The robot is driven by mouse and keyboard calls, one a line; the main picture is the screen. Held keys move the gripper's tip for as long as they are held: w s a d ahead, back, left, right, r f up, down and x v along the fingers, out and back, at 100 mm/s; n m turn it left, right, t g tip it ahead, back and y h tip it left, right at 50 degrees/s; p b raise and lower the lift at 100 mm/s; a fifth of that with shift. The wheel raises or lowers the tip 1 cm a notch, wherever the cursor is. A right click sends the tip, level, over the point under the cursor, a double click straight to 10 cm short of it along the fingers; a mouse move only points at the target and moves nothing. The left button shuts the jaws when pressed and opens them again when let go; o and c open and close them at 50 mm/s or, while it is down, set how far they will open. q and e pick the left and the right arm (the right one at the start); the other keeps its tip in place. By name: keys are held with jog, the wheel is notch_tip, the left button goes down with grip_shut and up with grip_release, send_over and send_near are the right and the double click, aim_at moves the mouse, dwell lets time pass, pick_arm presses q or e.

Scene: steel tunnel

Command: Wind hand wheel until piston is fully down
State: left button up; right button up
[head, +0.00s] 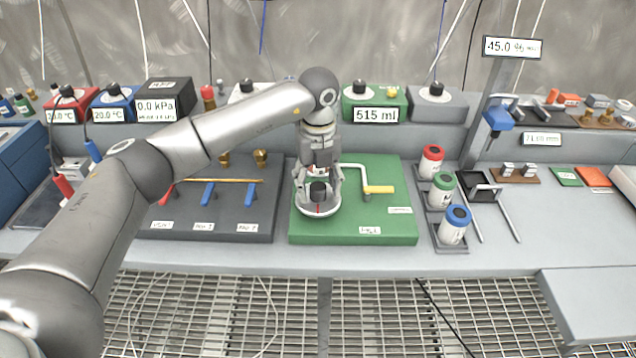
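A round, pale metal hand wheel (318,211) lies flat on the left part of a green board (380,228). A small red mark shows near its front. My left gripper (318,190) points straight down over the wheel. Its fingers are spread to either side of a dark knob-like part at the wheel's middle; I cannot tell whether they press on it. The gripper and wrist hide the back of the wheel. A display on the green box behind reads 515 ml (376,115). I cannot make out the piston. My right gripper is not in view.
A crank with a yellow handle (379,189) stands close right of the wheel. A dark board with blue levers (208,194) lies to the left. Red, green and blue-topped canisters (441,190) stand to the right. The bench front edge is clear.

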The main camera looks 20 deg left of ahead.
aim_at(318, 185)
pick_arm(q)
jog(key=shift+r, duration=0.15)
notch_tip(318, 185, up, 12)
dwell(0.5)
jog(key=shift+f, duration=0.2)
